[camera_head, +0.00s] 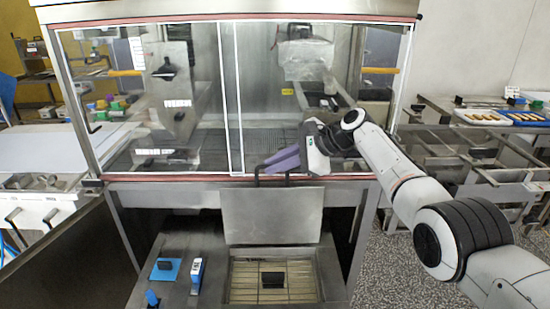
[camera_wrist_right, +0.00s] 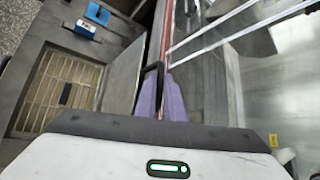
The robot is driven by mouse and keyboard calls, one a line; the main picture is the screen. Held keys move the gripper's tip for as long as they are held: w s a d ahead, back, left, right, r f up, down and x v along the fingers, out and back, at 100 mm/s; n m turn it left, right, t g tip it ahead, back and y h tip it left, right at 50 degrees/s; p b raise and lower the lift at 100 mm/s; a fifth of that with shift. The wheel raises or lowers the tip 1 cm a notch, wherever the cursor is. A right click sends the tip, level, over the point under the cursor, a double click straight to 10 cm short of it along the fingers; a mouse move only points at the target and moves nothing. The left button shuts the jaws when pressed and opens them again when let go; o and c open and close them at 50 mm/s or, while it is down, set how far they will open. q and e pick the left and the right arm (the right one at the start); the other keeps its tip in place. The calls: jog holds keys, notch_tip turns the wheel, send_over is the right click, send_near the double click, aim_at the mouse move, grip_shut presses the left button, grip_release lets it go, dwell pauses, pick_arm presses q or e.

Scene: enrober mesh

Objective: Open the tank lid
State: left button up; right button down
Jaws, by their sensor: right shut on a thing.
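The tank lid (camera_head: 270,216) is a flat grey metal plate. It stands raised, nearly upright, behind the tank opening (camera_head: 272,283), below the glass front. The lid also shows as a slanted plate in the right wrist view (camera_wrist_right: 124,78). Its dark bar handle (camera_head: 257,173) is at the upper edge. My right gripper (camera_head: 284,160), with purple fingers, is shut on this handle; the fingers and handle meet in the wrist view (camera_wrist_right: 170,98). The fingers hide part of the handle. The tank opening is uncovered and shows a slatted floor with a small black block. My left gripper is not in view.
A glass-fronted cabinet (camera_head: 232,100) stands right behind the lid and my right gripper. A metal frame (camera_head: 470,155) and trays (camera_head: 500,117) stand at the right.

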jog(key=shift+w+d, duration=0.1)
dwell(0.3)
jog(key=c, duration=1.8)
grip_release()
jog(key=shift+c, duration=0.2)
jog(key=shift+s+d+r+b, duration=0.3)
jog(key=shift+d+r, duration=0.1)
jog(key=shift+d, duration=0.15)
jog(key=v, duration=0.8)
jog(key=shift+s+d+r+b, duration=0.2)
jog(key=shift+d+r+b, duration=0.05)
jog(key=shift+b, duration=0.15)
